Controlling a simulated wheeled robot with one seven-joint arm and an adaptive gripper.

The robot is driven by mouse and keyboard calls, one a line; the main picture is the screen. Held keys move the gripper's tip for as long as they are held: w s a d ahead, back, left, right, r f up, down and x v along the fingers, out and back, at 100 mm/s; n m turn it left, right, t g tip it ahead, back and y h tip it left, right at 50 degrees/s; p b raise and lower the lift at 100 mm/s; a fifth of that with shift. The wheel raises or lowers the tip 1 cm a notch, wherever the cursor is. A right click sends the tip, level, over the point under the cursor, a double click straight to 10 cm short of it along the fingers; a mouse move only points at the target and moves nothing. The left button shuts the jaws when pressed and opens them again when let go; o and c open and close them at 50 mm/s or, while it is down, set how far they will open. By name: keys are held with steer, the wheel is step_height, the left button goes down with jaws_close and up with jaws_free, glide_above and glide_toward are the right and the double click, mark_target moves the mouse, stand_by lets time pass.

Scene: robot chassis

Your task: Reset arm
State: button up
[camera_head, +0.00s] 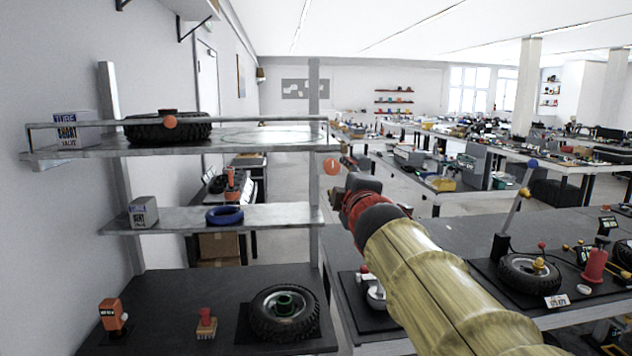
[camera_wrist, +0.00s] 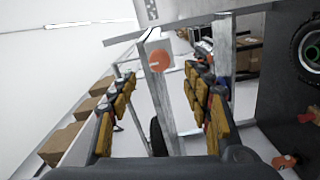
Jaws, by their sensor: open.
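My arm reaches in from the lower right in the head view, and my gripper (camera_head: 352,188) is beside the right upright of the metal shelf. In the wrist view my gripper (camera_wrist: 160,100) is open, with its yellow-padded fingers wide apart. Nothing is held between them. The shelf post (camera_wrist: 161,105) and an orange disc (camera_wrist: 160,59) show through the gap. The disc also shows in the head view (camera_head: 331,167) at the shelf's right end. The depth between fingers and post is hard to tell.
The shelf holds a tyre (camera_head: 168,129), tube boxes (camera_head: 144,212) and a blue ring (camera_head: 225,215). Below, a dark worktop carries a wheel (camera_head: 284,312) and an orange device (camera_head: 112,316). A bench (camera_head: 455,240) with another wheel (camera_head: 529,273) stands at right.

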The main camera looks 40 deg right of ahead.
steer(key=s+d+f+m+g, duration=0.1)
steer(key=s+f+m+g, duration=0.15)
steer(key=f, duration=0.35)
steer(key=s+d+f+m+g, duration=0.1)
steer(key=s+f+m+g, duration=0.1)
steer(key=f+m, duration=0.25)
steer(key=s+a+f+m+g+y, duration=0.1)
steer(key=s+a+f+m, duration=0.15)
steer(key=f, duration=0.25)
steer(key=s+a+f+m+g+y, duration=0.1)
steer(key=s+a+f+g, duration=0.15)
steer(key=f, duration=0.25)
steer(key=s+a+f+y+p, duration=0.1)
steer(key=s+a+f+y, duration=0.1)
steer(key=a, duration=0.7)
steer(key=s+a+f+g+y+p, duration=0.1)
steer(key=s+a+f, duration=0.3)
steer(key=a, duration=0.5)
steer(key=s+a+f+y+p, duration=0.2)
steer(key=s+a+f+y, duration=0.2)
steer(key=a, duration=0.6)
steer(key=shift+s+n+g, duration=0.4)
steer(key=shift+s+n, duration=0.05)
steer(key=shift+s, duration=0.1)
